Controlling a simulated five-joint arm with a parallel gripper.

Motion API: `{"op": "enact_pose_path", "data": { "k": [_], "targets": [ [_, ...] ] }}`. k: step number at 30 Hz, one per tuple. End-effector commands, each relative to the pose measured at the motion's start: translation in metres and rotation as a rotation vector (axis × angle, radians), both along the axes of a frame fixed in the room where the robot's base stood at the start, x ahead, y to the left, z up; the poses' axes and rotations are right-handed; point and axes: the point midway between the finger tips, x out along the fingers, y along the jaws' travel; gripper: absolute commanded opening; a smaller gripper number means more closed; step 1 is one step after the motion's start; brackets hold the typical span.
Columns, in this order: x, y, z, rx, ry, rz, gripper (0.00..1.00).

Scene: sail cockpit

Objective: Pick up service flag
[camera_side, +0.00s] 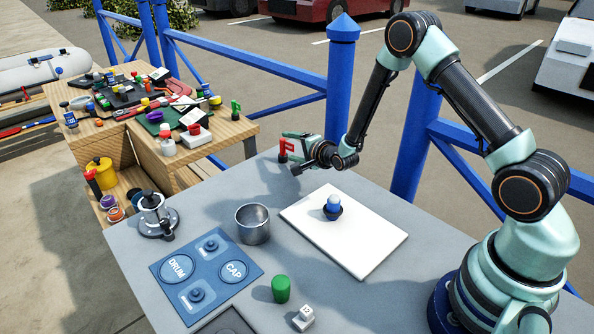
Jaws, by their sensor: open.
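My gripper (290,158) is open above the far left edge of the grey table, beyond the white board. A small red upright piece (282,151) shows right beside its jaws. I cannot tell whether it is a flag or whether it touches the gripper. A small green flag-like piece (236,109) stands at the near right corner of the wooden bench, apart from the gripper. No thing here can be made out for certain as the service flag.
The grey table (372,300) holds a white board (370,244) with a blue-topped knob (333,207), a metal cup (253,224), a blue panel (215,262), a winch (156,213), a green cylinder (281,289) and a white cube (303,318). The wooden bench (232,129) is crowded. Blue railings (340,90) stand behind.

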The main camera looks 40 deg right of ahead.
Motion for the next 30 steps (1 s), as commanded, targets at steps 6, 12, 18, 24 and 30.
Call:
{"op": "enact_pose_path", "data": {
  "k": [6, 12, 18, 24, 30],
  "targets": [
    [0.0136, -0.0019, -0.0052, 0.000, 0.000, 0.000, 0.75],
    [0.0141, -0.0020, -0.0053, 0.000, 0.000, 0.000, 0.75],
    [0.0141, -0.0020, -0.0050, 0.000, 0.000, 0.000, 0.14],
    [0.0134, -0.0020, -0.0060, 0.000, 0.003, 0.000, 0.00],
    [0.0129, -0.0021, -0.0066, 0.001, 0.005, 0.000, 0.00]
  ]
}}
